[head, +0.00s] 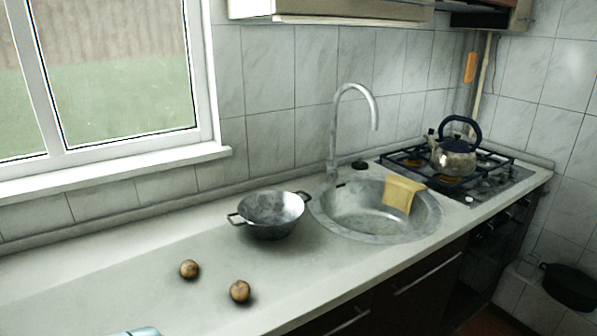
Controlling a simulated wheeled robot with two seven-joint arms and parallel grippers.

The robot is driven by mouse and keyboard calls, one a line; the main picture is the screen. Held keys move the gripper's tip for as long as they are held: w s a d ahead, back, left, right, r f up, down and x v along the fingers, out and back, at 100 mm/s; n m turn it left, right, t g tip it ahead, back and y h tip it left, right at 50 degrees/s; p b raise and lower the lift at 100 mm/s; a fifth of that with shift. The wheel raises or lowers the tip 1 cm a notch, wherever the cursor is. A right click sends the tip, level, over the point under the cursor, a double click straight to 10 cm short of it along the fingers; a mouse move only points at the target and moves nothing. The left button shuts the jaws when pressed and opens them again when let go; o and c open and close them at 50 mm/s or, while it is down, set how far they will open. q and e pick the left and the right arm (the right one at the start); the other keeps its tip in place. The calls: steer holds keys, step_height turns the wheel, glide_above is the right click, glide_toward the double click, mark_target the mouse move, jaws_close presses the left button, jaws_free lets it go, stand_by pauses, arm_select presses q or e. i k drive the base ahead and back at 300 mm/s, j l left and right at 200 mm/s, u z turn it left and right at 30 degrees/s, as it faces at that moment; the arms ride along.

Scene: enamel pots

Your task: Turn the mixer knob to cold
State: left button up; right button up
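The mixer tap (334,143) is a tall grey metal spout that rises behind the sink and arches over to the right. Its base stands at the back left rim of the round metal sink (428,228). A small dark round piece (359,164) sits on the counter just right of the tap base. It is too small to tell whether it is the mixer knob, and no hot or cold marking can be made out. Neither of my grippers shows in the head view.
A yellow cloth (403,194) hangs over the sink's right rim. A metal colander-like pot (272,213) stands left of the sink. Two round brown items (189,269) (240,291) lie nearer. A kettle (454,158) stands on the hob (490,187).

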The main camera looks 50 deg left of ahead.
mark_target(333, 175)
steer(key=u, duration=1.35)
steer(key=i+l, duration=0.2)
steer(key=l, duration=0.15)
steer(key=i+l+u, duration=0.1)
steer(key=i+l, duration=0.35)
steer(key=l, duration=0.25)
steer(key=i+l, duration=0.2)
steer(key=l, duration=0.15)
steer(key=i+l+u, duration=0.1)
steer(key=l, duration=0.3)
steer(key=i, duration=0.1)
